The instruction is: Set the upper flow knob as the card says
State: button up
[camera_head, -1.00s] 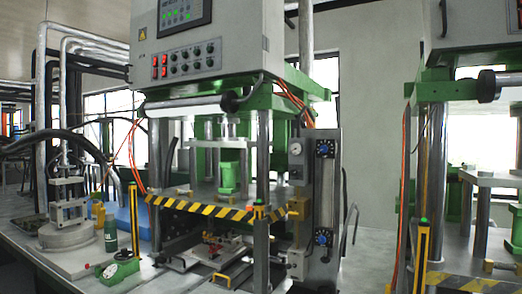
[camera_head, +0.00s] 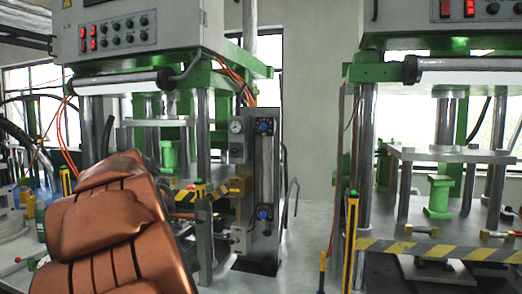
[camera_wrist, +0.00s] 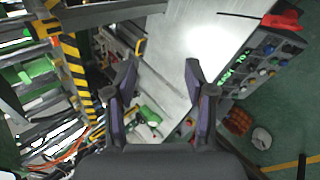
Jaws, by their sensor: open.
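The upper flow knob (camera_head: 264,127) is a small blue knob near the top of a tall grey flow panel (camera_head: 262,175), right of the left green press. A similar lower blue knob (camera_head: 265,212) sits near the panel's bottom. The setting of either knob is too small to read. I cannot make out a card in either view. My gripper (camera_wrist: 160,72) shows in the wrist view with its two dark fingers apart and nothing between them. It points down over the bench area, and I see no flow knob there. The gripper is outside the head view.
A second green press (camera_head: 440,195) stands to the right behind a yellow-black striped bar (camera_head: 440,250). A gauge (camera_head: 236,127) sits beside the upper knob.

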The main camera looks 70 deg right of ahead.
jog(key=s+d+r+n+h, duration=0.1)
jog(key=d+r+n+h, duration=0.15)
jog(key=d+r, duration=0.6)
jog(key=d+r+n+h, duration=0.25)
jog(key=d+r, duration=0.25)
jog(key=d, duration=0.6)
jog(key=n+g+h+p, duration=0.1)
jog(key=n+h+p, duration=0.1)
jog(key=n+h, duration=0.35)
send_near(262, 127)
jog(key=d, duration=0.2)
jog(key=shift+n, duration=0.45)
jog(key=shift+w+d+r+p, duration=0.15)
jog(key=shift+d+p, duration=0.45)
jog(key=shift+d, duration=0.65)
jog(key=shift+w+d+r+p, duration=0.15)
jog(key=shift+d+p, duration=0.4)
jog(key=shift+d, duration=0.65)
jog(key=shift+w+d+r+p, duration=0.1)
jog(key=shift+w+d+p, duration=0.05)
jog(key=shift+d+p, duration=1)
jog(key=shift+d, duration=0.2)
grip_shut()
jog(key=shift+a, duration=0.1)
